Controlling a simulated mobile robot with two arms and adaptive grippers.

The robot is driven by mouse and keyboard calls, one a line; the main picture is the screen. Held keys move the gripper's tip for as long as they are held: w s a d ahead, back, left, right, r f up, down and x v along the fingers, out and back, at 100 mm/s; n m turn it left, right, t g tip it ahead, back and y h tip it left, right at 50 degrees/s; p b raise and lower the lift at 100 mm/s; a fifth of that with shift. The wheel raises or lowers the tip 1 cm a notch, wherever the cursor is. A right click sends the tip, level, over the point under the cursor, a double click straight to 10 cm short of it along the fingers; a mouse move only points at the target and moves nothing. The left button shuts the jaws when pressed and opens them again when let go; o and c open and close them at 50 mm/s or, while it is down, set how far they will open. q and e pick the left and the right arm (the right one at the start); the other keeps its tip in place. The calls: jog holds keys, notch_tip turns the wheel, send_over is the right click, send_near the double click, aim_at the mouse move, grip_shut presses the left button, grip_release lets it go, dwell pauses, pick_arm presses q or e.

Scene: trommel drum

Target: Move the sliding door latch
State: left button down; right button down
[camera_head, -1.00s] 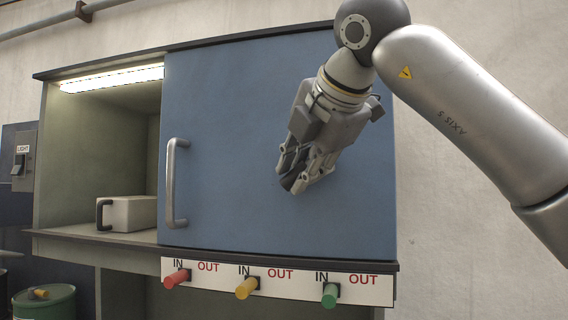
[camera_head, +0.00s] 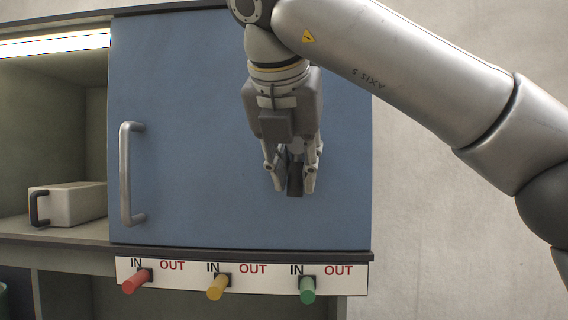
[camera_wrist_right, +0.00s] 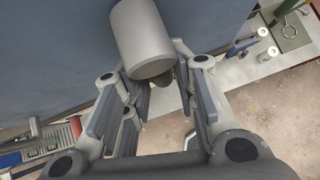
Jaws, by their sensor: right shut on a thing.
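The blue sliding door (camera_head: 190,90) covers the right part of the cabinet, with a vertical metal handle (camera_head: 127,175) near its left edge. My right gripper (camera_head: 293,187) hangs fingers-down in front of the door's right half, well right of the handle. In the right wrist view, my right gripper (camera_wrist_right: 160,100) has its fingers around a grey cylindrical piece (camera_wrist_right: 148,35). It is shut on this piece, though the contact is partly hidden. I cannot tell for sure whether the piece is the latch. My left gripper is out of view.
Left of the door is a lit open compartment with a white box (camera_head: 75,204) that has a dark handle. Below the door, a white IN/OUT panel (camera_head: 187,281) carries red (camera_head: 135,282), yellow (camera_head: 217,288) and green (camera_head: 307,290) knobs. A plain wall (camera_head: 450,220) is at right.

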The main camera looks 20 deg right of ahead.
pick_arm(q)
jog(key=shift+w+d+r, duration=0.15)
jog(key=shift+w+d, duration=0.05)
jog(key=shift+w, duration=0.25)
pick_arm(e)
jog(key=shift+d+r+h, duration=0.15)
jog(key=shift+r+h, duration=0.15)
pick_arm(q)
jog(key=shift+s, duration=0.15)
pick_arm(e)
jog(key=c, duration=1.3)
grip_release()
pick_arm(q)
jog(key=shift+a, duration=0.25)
pick_arm(e)
jog(key=shift+s+a, duration=0.15)
jog(key=shift+a, duration=0.1)
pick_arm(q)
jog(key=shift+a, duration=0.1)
pick_arm(e)
jog(key=shift+f, duration=0.1)
jog(key=v, duration=1.2)
jog(key=shift+a, duration=0.1)
